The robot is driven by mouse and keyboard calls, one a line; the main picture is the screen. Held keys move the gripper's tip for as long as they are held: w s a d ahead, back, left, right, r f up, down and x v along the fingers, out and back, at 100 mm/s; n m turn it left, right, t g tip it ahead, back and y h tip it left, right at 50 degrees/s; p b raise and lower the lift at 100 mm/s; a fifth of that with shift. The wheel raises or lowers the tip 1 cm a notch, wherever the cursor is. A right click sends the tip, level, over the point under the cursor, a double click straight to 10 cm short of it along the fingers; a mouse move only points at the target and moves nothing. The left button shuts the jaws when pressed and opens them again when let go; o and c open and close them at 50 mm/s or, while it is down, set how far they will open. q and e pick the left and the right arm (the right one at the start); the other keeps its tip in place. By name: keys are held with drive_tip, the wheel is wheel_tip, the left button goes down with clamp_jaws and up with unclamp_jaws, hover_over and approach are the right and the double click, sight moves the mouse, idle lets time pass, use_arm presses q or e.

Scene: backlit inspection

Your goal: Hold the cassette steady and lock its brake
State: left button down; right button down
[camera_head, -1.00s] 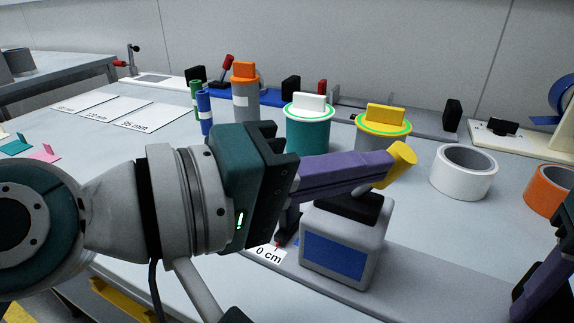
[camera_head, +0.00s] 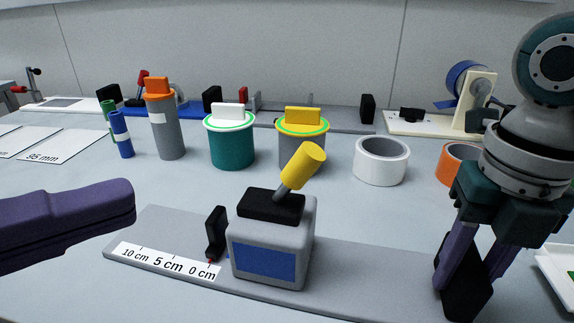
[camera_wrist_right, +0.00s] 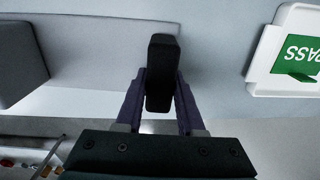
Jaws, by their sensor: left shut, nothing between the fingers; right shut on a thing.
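The cassette, a grey block with a blue label (camera_head: 262,262) and black top, stands upright on a grey base plate (camera_head: 150,228) in the head view. Its yellow-capped lever (camera_head: 303,165) leans up and to the right. My left gripper (camera_head: 122,203) is shut and empty, left of the cassette and apart from it; only its purple fingers show. My right gripper (camera_head: 460,280) points down, right of the cassette, shut on a black upright block (camera_head: 466,298). The right wrist view shows this block (camera_wrist_right: 160,70) between the purple fingers.
A scale (camera_head: 165,262) lies left of the cassette, beside a small black upright stop (camera_head: 216,233). Behind stand a teal canister (camera_head: 231,148), a yellow-topped canister (camera_head: 302,150), an orange-capped bottle (camera_head: 166,125) and a white ring (camera_head: 381,162). A PASS tray (camera_wrist_right: 262,70) lies right.

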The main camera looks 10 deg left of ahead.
drive_tip(key=shift+f, duration=0.1)
drive_tip(key=shift+c, duration=2.2)
unclamp_jaws()
